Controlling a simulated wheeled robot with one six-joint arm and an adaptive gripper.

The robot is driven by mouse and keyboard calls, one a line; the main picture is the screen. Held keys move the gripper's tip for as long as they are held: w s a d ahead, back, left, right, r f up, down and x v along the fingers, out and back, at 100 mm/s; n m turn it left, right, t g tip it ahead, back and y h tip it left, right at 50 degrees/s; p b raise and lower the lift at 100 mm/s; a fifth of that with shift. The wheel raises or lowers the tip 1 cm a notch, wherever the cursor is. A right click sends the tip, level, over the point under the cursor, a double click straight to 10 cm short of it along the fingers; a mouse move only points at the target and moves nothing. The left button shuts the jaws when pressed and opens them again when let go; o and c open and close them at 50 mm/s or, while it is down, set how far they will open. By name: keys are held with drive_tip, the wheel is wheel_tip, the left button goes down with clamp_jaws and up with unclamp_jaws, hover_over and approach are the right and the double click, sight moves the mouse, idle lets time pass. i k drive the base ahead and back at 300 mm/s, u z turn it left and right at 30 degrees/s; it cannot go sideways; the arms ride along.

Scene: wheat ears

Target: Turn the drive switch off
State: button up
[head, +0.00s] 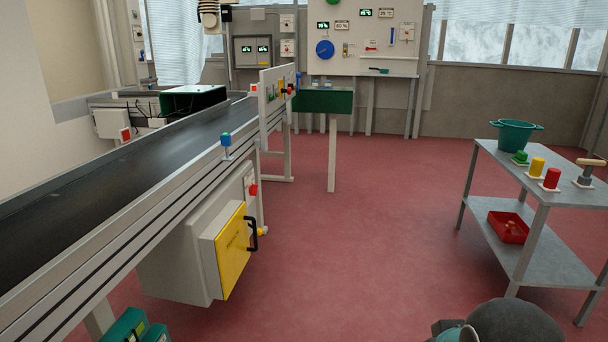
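No label that I can read marks a drive switch. A red switch (252,190) on a pale plate sits on the side of the conveyor's cabinet, under the belt frame. Another red switch (125,134) is on a pale box beyond the belt at the left. A small upright panel (270,98) beside the belt's far end carries red, green and yellow controls, too small to tell apart. The position of each switch cannot be told. Rounded grey and teal parts of my arm show at the bottom edge; my gripper is not in view.
The conveyor (110,180) runs along the left, with a cabinet with an open-looking yellow door (234,252) below. A grey two-shelf table (555,175) stands at right, holding a green pot (515,135). A control board (362,38) is at the back. The red floor (370,210) between is clear.

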sight(253, 188)
drive_tip(key=u, duration=0.35)
drive_tip(key=i, duration=2.4)
drive_tip(key=u, duration=0.05)
